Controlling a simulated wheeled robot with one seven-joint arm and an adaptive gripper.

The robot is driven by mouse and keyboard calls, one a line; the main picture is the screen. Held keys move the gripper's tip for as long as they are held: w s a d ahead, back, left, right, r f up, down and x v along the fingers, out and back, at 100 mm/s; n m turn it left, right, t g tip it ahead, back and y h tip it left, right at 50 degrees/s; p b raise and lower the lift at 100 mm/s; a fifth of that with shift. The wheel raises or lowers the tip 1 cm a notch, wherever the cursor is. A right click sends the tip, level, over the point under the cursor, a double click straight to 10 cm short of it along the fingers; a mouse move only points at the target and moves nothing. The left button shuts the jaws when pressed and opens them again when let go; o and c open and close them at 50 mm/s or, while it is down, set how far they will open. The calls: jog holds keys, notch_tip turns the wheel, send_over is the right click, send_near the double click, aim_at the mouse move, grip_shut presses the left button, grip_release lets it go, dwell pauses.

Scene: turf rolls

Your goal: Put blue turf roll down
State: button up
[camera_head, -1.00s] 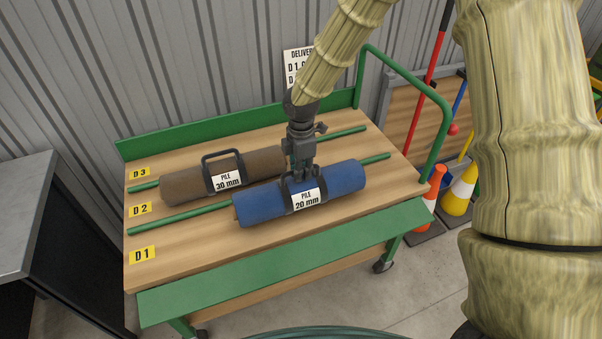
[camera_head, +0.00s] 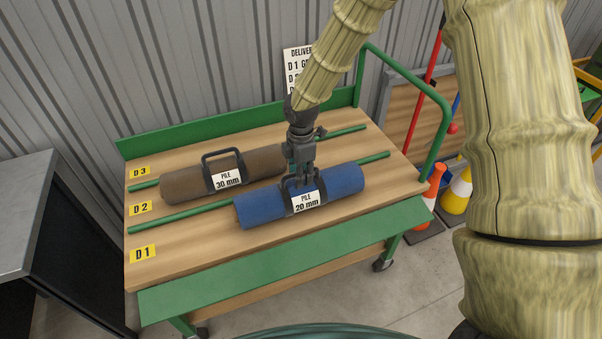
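The blue turf roll (camera_head: 345,181) lies along the D1 lane of the wooden cart top (camera_head: 190,256), in front of the nearer green divider bar. It carries a dark strap with a handle and a label reading "PILE 20 mm". My gripper (camera_head: 299,180) points down at the handle on top of the roll, and its fingers appear closed around the handle. The finger contact is small and partly hidden. Whether the roll fully rests on the wood is hard to tell.
A brown turf roll (camera_head: 184,186) labelled "PILE 30 mm" lies in the D2 lane behind, its handle up. Green divider bars (camera_head: 176,217) separate the lanes. A green rail (camera_head: 432,130) stands at the cart's right end. The left part of D1 is clear.

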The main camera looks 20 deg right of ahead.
notch_tip(320, 180, up, 12)
jog(key=shift+b, duration=0.35)
dwell(0.4)
jog(key=shift+r, duration=0.1)
dwell(1.0)
